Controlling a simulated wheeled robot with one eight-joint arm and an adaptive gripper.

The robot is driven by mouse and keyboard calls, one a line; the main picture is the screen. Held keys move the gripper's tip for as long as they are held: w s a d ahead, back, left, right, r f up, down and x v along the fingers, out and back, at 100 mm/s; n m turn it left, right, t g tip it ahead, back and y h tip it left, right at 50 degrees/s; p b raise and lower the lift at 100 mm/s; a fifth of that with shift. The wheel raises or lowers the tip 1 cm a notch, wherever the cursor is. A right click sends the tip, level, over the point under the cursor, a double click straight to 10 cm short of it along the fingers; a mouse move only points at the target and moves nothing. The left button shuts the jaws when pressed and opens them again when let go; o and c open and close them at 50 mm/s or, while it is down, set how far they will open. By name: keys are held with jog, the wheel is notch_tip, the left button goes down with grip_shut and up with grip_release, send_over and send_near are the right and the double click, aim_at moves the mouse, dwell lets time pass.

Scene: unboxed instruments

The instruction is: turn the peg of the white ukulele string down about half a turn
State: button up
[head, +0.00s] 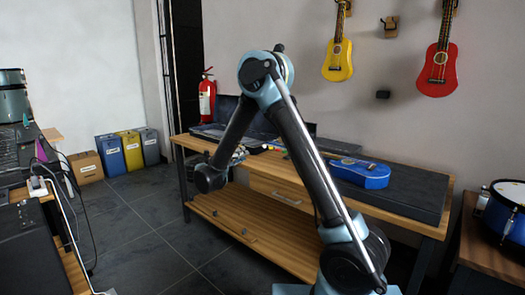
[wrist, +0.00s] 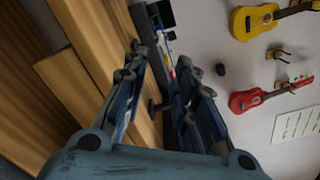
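A blue ukulele (head: 360,172) lies on a dark mat on the workbench in the head view. Its body is on the right and its neck runs left behind my arm. Its pegs and strings are too small or hidden to make out, so I cannot pick out the white string or its peg. My gripper (wrist: 163,56) is open and empty in the wrist view, with a clear gap between its fingers. In the head view it is in front of the bench, left of the ukulele and apart from it.
The wooden workbench (head: 285,190) has a dark open case (head: 215,131) at its left end. Yellow (head: 338,60) and red (head: 437,70) ukuleles hang on the wall. A blue drum (head: 505,215) stands at right. The floor (head: 150,225) left of the bench is clear.

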aim_at(264, 146)
jog(key=x, duration=1.5)
grip_shut()
jog(key=shift+s+d, duration=0.1)
